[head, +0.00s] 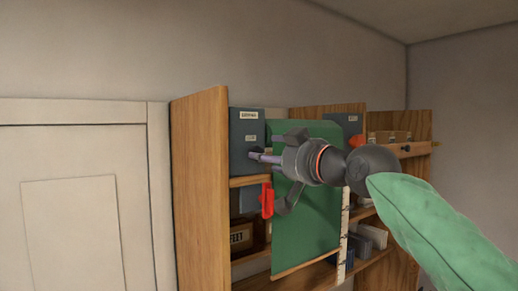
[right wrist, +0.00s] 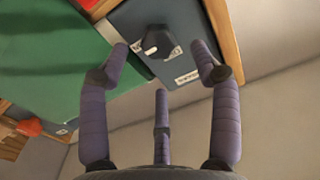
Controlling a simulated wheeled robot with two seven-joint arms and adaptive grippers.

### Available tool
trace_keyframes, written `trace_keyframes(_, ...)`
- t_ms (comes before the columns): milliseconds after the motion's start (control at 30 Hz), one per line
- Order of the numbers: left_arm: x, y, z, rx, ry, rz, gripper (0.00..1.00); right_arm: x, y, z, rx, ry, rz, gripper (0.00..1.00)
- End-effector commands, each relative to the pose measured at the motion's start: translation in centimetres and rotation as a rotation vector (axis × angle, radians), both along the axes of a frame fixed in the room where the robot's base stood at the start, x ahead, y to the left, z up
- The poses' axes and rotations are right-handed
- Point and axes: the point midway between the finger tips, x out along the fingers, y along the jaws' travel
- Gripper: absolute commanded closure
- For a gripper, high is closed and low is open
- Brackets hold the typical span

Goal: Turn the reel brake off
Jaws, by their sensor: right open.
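A dark blue-grey box (head: 247,130) with pale labels stands on the upper shelf; the pictures do not let me read which label names the reel brake. In the right wrist view, the box's face (right wrist: 180,20) carries a black round knob (right wrist: 157,41) with a white pointer and small labels beside it. My right gripper (head: 270,163) is open and empty, its three fingers pointing at the box. In the right wrist view, the knob appears between the two outer fingertips (right wrist: 159,46), seemingly apart from them. My left gripper is not in view.
A green panel (head: 308,235) hangs beside the box, behind my right gripper. A wooden side board (head: 200,190) bounds the shelves on the left. A red piece (head: 267,199) hangs below the box. A white door (head: 75,220) is at the left.

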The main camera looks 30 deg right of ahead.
Motion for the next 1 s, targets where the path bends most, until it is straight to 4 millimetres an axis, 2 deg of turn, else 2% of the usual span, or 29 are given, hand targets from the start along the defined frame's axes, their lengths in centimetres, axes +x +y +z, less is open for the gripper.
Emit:
trace_keyframes(100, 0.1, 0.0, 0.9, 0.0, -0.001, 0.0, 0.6, 2.1, 0.1, 0.1, 0.0, 0.003, -0.001, 0.36)
trace_keyframes(300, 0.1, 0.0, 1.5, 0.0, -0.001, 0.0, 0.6, 4.2, 0.3, 0.1, 0.0, 0.001, -0.001, 0.36)
trace_keyframes(700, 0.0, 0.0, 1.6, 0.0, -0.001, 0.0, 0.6, 4.9, 0.3, 0.0, 0.0, -0.001, -0.001, 0.36)
trace_keyframes(767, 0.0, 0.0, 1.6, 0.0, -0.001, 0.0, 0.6, 4.9, 0.3, 0.0, 0.0, -0.001, -0.001, 0.51)
trace_keyframes(900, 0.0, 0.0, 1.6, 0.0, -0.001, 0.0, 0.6, 4.8, 0.4, 0.0, 0.0, -0.001, -0.001, 0.9)
trace_keyframes(1000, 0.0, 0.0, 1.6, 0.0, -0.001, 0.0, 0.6, 4.8, 0.3, 0.1, 0.001, -0.003, -0.001, 0.91)
